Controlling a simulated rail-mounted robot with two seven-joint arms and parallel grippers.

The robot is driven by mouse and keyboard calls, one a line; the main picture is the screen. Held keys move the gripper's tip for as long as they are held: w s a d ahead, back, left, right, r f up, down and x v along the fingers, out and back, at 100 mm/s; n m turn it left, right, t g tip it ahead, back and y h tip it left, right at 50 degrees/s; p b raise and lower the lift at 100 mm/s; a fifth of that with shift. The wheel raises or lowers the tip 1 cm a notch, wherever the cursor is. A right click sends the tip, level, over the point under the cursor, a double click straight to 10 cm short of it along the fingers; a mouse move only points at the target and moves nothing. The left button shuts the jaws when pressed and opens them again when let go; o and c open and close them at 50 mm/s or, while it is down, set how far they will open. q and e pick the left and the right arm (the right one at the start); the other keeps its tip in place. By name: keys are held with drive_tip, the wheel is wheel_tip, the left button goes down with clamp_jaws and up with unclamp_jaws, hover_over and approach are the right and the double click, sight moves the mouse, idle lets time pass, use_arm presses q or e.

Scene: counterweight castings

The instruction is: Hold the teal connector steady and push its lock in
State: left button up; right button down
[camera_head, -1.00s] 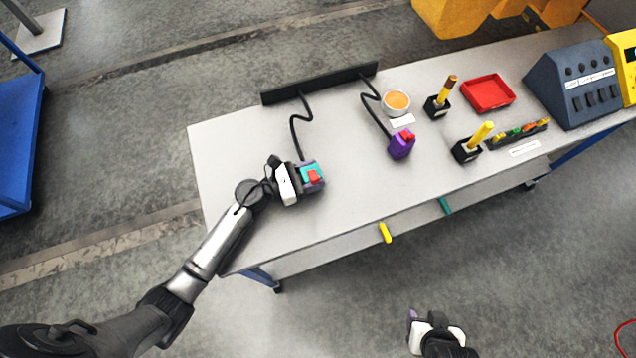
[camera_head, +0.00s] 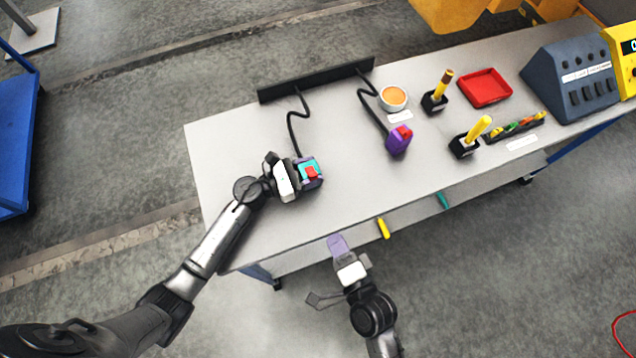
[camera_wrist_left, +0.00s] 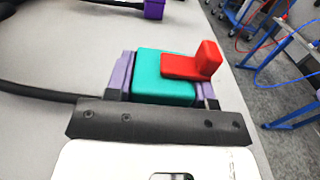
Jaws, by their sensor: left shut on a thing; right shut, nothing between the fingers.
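The teal connector (camera_head: 305,164) lies on the left part of the table, with a red lock (camera_head: 311,173) on it. In the left wrist view the teal connector (camera_wrist_left: 165,92) sits between purple finger pads, and its red lock (camera_wrist_left: 200,63) has an upright tab. My left gripper (camera_head: 308,172) is shut on the teal connector from the left. My right gripper (camera_head: 337,244) is shut and empty, in front of the table's front edge and apart from the connector. I cannot tell how far in the lock sits.
A purple connector (camera_head: 397,141) with a red lock lies to the right. Black cables run back to a dark rail (camera_head: 317,80). A cup (camera_head: 393,98), a red tray (camera_head: 485,88) and yellow-handled tools stand farther right. The table (camera_head: 350,190) is clear between the connectors and the front edge.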

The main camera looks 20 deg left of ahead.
sight(315, 177)
drive_tip(key=m, duration=0.1)
drive_tip(key=r+m+t, duration=0.1)
drive_tip(key=m, duration=0.1)
drive_tip(key=shift+w+d+r+t, duration=0.25)
drive_tip(key=shift+w+d+t, duration=0.05)
drive_tip(key=shift+w+d, duration=0.1)
drive_tip(key=shift+a, duration=0.1)
drive_tip(key=x, duration=1.3)
drive_tip(key=shift+w+a, duration=0.25)
drive_tip(key=shift+w, duration=0.15)
use_arm(q)
drive_tip(key=shift+o, duration=0.2)
use_arm(e)
drive_tip(key=shift+x, duration=1.45)
use_arm(q)
drive_tip(key=shift+o, duration=0.5)
drive_tip(key=shift+s+d, duration=0.2)
drive_tip(key=shift+d, duration=0.05)
use_arm(e)
drive_tip(key=shift+s+d+f, duration=0.1)
drive_tip(key=shift+d+f, duration=0.05)
drive_tip(key=shift+f, duration=0.05)
use_arm(q)
drive_tip(key=shift+w+a, duration=0.2)
drive_tip(key=shift+a, duration=0.05)
drive_tip(key=shift+c, duration=0.7)
use_arm(e)
drive_tip(key=v, duration=1.4)
drive_tip(key=shift+s+r, duration=0.15)
drive_tip(key=shift+r, duration=0.1)
